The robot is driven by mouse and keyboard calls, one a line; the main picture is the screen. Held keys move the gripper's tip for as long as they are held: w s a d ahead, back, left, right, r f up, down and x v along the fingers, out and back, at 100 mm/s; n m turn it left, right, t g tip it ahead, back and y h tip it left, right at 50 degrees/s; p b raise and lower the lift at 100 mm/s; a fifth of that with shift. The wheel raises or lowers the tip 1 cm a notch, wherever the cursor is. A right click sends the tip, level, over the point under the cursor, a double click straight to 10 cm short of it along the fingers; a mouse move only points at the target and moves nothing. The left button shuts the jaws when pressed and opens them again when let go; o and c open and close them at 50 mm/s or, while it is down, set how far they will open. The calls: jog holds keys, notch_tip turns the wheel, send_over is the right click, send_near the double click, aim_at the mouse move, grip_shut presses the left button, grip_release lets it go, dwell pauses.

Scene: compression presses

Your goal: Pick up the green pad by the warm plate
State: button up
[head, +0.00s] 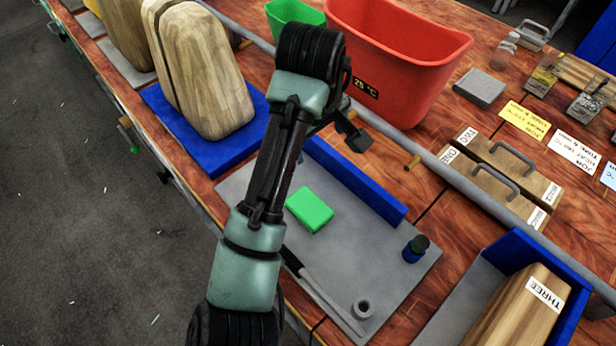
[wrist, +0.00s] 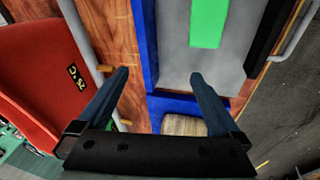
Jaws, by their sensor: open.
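The green pad (head: 309,210) is a flat rectangular block lying on a grey plate (head: 375,245), just right of my arm in the head view. In the wrist view the green pad (wrist: 208,22) shows at the top edge, partly cut off, beyond my fingertips. My gripper (wrist: 160,76) is open with nothing between its fingers. It is above the bench and apart from the pad. In the head view my gripper (head: 352,135) is partly hidden by my arm, near the blue bar. No label marks the grey plate as warm.
A blue bar (head: 355,180) edges the plate's far side. A red bin (head: 400,50) labelled 25 °C stands behind it. A dark tool, a small ring and a blue-black knob (head: 415,249) are on the plate. Rounded wooden blocks (head: 205,75) stand on a blue base at left.

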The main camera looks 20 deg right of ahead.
jog(key=s+a+n+g+y+p, duration=0.1)
jog(key=s+a+g+y+p, duration=0.1)
jog(key=s+a+g, duration=0.15)
jog(key=b, duration=0.4)
send_over(309, 206)
jog(key=shift+t, duration=0.35)
jog(key=f, duration=0.6)
jog(key=shift+w+f, duration=0.15)
jog(key=shift+w, duration=0.05)
jog(key=shift+f, duration=0.35)
jog(key=shift+s+f, duration=0.15)
jog(key=shift+f, duration=1.4)
jog(key=shift+s+f, duration=0.1)
jog(key=shift+f, duration=1.4)
jog(key=c, duration=1.2)
jog(key=shift+r, duration=0.1)
jog(key=shift+c, duration=0.2)
notch_tip(309, 206, up, 10)
jog(key=p, duration=0.2)
